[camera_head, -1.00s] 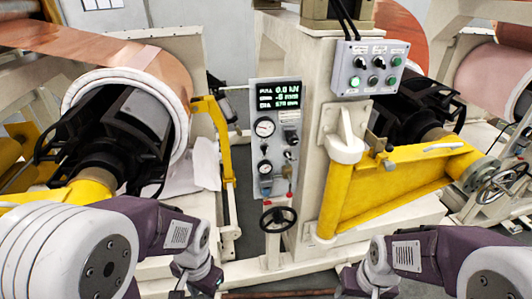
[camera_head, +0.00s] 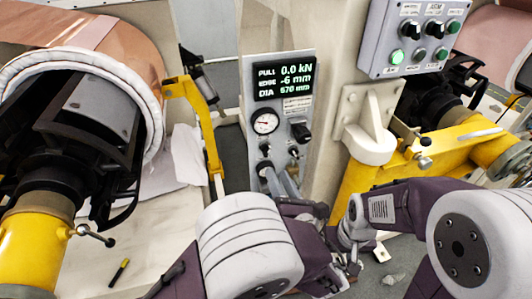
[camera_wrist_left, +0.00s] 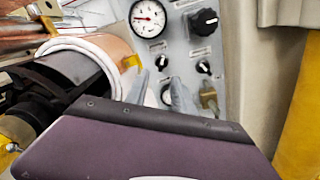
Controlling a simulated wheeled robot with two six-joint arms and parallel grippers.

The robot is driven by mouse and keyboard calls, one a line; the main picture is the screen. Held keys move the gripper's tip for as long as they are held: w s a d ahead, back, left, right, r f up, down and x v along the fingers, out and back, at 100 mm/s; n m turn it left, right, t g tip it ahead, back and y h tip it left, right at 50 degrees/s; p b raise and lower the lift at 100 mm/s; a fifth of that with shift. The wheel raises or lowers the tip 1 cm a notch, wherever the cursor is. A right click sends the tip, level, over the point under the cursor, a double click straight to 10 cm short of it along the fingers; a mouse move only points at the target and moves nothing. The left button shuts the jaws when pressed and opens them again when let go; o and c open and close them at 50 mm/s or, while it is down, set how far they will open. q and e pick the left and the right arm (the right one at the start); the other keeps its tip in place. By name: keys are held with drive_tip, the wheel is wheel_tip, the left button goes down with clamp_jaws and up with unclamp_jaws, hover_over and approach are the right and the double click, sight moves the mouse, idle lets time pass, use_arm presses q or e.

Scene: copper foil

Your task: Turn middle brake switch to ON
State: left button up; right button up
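The grey control panel (camera_head: 250,100) stands in the middle of the head view, with a lit display and a pressure gauge. Below the gauge are a large black knob (camera_head: 300,131) and two small black switches, left (camera_head: 265,149) and right (camera_head: 294,152). In the wrist view the left small switch (camera_wrist_left: 161,62) and right small switch (camera_wrist_left: 204,67) sit under the gauge. The labels are too small to read, so I cannot tell which is the middle brake switch. My left gripper (camera_wrist_left: 161,90) is open, its grey fingertips just below the left switch. My right gripper is not clearly distinguishable.
A button box (camera_head: 410,35) with lit green buttons hangs at upper right. A yellow arm (camera_head: 205,130) stands left of the panel. A copper roll (camera_head: 130,60) is at left. A yellow bracket (camera_head: 390,175) stands right of the panel.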

sight(268, 153)
use_arm(q)
drive_tip(key=x, duration=0.9)
drive_tip(key=shift+w+d+f, duration=0.1)
drive_tip(key=shift+w, duration=0.05)
clamp_jaws()
